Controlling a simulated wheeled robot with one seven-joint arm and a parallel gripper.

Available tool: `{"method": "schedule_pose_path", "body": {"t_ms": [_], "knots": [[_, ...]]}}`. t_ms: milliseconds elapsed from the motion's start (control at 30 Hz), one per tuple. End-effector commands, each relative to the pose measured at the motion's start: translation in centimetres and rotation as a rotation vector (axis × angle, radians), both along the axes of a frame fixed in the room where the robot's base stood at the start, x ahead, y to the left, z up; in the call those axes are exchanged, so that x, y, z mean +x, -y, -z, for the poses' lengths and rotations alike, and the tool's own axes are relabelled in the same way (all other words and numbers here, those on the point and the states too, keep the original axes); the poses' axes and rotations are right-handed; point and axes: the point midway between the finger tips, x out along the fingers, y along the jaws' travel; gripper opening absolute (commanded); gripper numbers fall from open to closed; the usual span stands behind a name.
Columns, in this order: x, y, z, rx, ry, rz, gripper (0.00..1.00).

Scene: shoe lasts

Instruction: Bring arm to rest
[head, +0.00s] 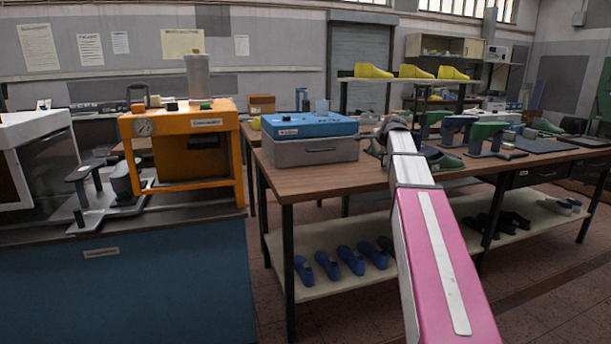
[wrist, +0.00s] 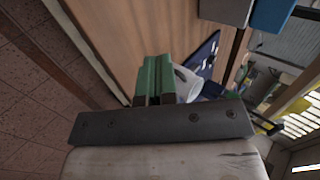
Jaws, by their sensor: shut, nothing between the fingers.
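My arm (head: 432,235), pink and white, reaches from the bottom of the head view over the front edge of the wooden table. Its dark far end (head: 393,128) is above the table, and the fingers cannot be made out there. In the wrist view my gripper (wrist: 153,72) shows as two green fingers side by side beyond a dark bar. They are closed together with nothing between them. The wooden tabletop (wrist: 125,35) lies beyond them. A white rounded thing (wrist: 188,86) shows just right of the fingers; whether it touches them I cannot tell.
A blue-lidded grey box (head: 310,150) stands left of my arm on the table (head: 350,178). Green-topped tools (head: 487,132) stand to the right. Blue shoe lasts (head: 350,260) lie on the lower shelf. An orange machine (head: 190,150) stands on the left bench. Floor shows at right.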

Motion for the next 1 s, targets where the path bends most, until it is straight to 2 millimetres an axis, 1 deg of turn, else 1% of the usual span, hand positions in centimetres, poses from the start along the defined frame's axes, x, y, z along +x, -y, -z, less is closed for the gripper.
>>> {"method": "schedule_pose_path", "body": {"t_ms": [33,167,367,567,667,700,767,800,867,900,967,1000], "knots": [[-0.4,-0.2,0.8,-0.010,-0.008,-0.009,0.00],[-1.0,-0.5,2.3,-0.036,-0.021,-0.031,0.00],[-2.3,-1.1,5.4,-0.088,-0.049,-0.078,0.00],[-4.4,-2.0,9.8,-0.159,-0.092,-0.151,0.00],[-6.0,-2.7,12.7,-0.208,-0.121,-0.203,0.00],[-6.9,-3.0,14.2,-0.232,-0.135,-0.231,0.00],[-8.3,-3.5,16.5,-0.270,-0.160,-0.277,0.00],[-9.5,-3.8,18.2,-0.298,-0.180,-0.313,0.00],[-11.3,-4.3,20.8,-0.342,-0.208,-0.372,0.00],[-12.6,-4.7,22.4,-0.369,-0.226,-0.411,0.00],[-14.5,-5.2,24.8,-0.410,-0.254,-0.473,0.00],[-15.8,-5.4,26.2,-0.436,-0.273,-0.514,0.00]]}}
